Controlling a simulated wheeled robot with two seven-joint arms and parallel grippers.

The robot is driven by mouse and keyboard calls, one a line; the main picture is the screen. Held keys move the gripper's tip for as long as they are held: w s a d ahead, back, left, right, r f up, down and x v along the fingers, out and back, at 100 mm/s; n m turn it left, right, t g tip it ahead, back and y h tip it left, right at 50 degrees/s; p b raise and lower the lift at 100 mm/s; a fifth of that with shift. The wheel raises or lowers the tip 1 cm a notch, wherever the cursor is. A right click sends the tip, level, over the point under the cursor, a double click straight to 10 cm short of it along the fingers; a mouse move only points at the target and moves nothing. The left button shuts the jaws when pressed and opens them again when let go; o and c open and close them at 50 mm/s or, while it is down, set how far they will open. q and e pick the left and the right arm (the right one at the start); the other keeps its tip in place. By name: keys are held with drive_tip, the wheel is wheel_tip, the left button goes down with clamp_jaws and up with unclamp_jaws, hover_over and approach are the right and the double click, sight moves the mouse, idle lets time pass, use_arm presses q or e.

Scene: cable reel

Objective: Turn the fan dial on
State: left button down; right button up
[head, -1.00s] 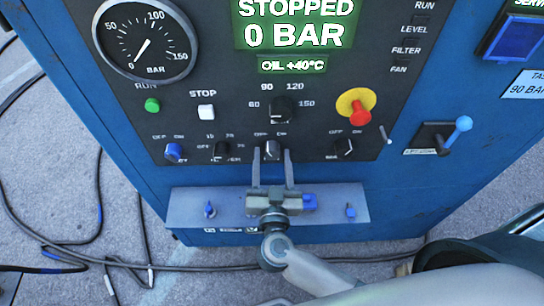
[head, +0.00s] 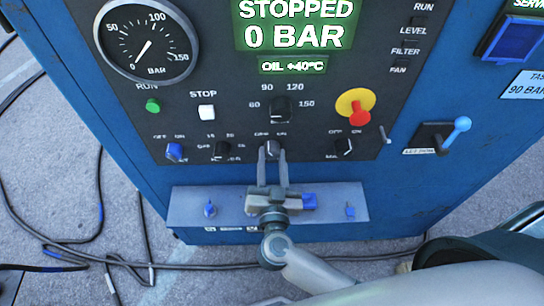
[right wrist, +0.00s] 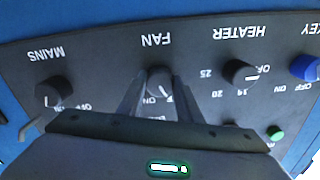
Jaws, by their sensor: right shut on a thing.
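The fan dial (head: 273,148) is a small dark knob with OFF and ON marks, low on the black control panel. It also shows in the right wrist view under the upside-down FAN label (right wrist: 159,80). Its white mark seems to lean to the OFF side, away from the ON text. My right gripper (head: 272,150) is in front of the panel with its two fingers on either side of the dial, shut on it. In the right wrist view the fingers (right wrist: 158,88) flank the knob. The FAN lamp (head: 398,62) looks dark. My left gripper is not in view.
The heater dial (head: 221,150) is left of the fan dial and the mains dial (head: 343,147) right of it. A larger selector (head: 280,110) is just above. A red emergency knob (head: 358,112) and a blue-tipped lever (head: 455,130) stick out to the right.

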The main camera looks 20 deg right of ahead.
drive_tip(key=shift+r+m+p, duration=0.1)
drive_tip(key=shift+m+p, duration=0.5)
drive_tip(key=shift+m, duration=0.5)
drive_tip(key=m+p, duration=0.1)
drive_tip(key=m, duration=0.1)
drive_tip(key=shift+a+m, duration=0.1)
drive_tip(key=shift+m, duration=0.2)
drive_tip(key=m, duration=0.2)
drive_tip(key=shift+m, duration=2)
drive_tip(key=o, duration=1)
drive_tip(key=shift+o, duration=0.2)
drive_tip(key=shift+s, duration=0.15)
